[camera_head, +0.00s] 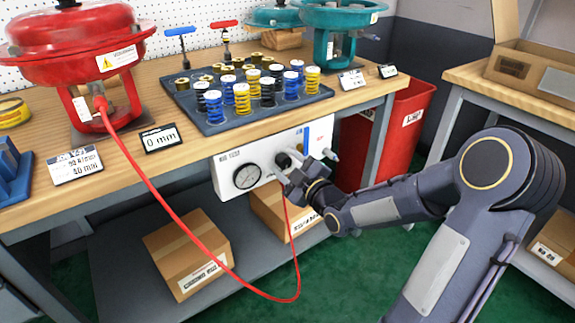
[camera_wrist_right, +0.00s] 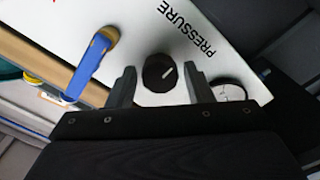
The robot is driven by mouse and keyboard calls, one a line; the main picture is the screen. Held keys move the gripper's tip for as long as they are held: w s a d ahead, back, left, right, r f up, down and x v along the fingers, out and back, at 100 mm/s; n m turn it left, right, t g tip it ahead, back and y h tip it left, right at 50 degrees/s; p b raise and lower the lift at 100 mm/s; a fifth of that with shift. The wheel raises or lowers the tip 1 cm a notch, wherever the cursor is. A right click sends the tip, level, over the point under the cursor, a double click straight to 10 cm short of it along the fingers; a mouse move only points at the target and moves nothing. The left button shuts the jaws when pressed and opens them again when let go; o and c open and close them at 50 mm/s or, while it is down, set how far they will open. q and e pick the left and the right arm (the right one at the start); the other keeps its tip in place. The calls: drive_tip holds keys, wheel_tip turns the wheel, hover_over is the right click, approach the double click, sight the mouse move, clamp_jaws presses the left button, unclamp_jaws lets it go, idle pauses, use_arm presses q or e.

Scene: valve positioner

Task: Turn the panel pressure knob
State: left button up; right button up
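The white pressure panel (camera_head: 228,178) hangs under the front edge of the workbench, with a round gauge (camera_head: 247,176) on its left. The black pressure knob (camera_head: 283,160) is right of the gauge. In the right wrist view the knob (camera_wrist_right: 160,73) shows a white pointer line and sits between the two fingers of my right gripper (camera_wrist_right: 162,86). The fingers are apart, with a visible gap on each side of the knob. In the head view my right gripper (camera_head: 291,176) is at the panel, partly hiding the knob's surroundings. My left gripper is not in view.
A blue lever with a yellow end (camera_wrist_right: 92,65) is on the panel beside the right gripper. A red hose (camera_head: 185,226) loops from the red actuator (camera_head: 75,45) down to the panel. A red bin (camera_head: 398,135) stands right of the panel.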

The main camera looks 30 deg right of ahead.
drive_tip(key=c, duration=0.7)
drive_tip(key=shift+c, duration=0.2)
drive_tip(key=m, duration=0.5)
drive_tip(key=shift+m, duration=0.3)
drive_tip(key=m+p, duration=0.1)
drive_tip(key=m, duration=0.4)
drive_tip(key=m+p, duration=0.1)
drive_tip(key=m, duration=0.5)
drive_tip(key=shift+m+p, duration=0.3)
drive_tip(key=shift+m, duration=0.1)
drive_tip(key=m+p, duration=0.2)
drive_tip(key=m, duration=0.4)
drive_tip(key=shift+f+m, duration=0.1)
drive_tip(key=shift+m, duration=0.2)
